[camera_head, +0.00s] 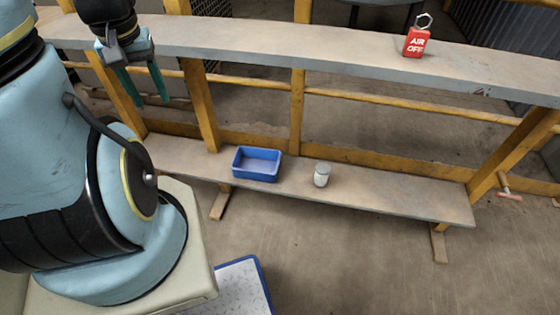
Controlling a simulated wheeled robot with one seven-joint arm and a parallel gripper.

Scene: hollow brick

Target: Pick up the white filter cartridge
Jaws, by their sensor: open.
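The white filter cartridge (322,175) is a small, pale, upright cylinder with a greyish top. It stands on the lower shelf board, to the right of a blue bin and apart from it. My gripper (148,86) is at the upper left, in front of the upper board, with its two teal fingers pointing down and spread apart. Nothing shows between the fingers. The gripper is well to the left of the cartridge and appears higher than it.
The blue bin (257,164) looks empty and sits on the lower board (400,196). The upper board (260,45) runs above, carrying a red "AIR OFF" tag (416,40). Yellow posts (201,105) and rails stand behind the cartridge. The lower board is clear right of the cartridge.

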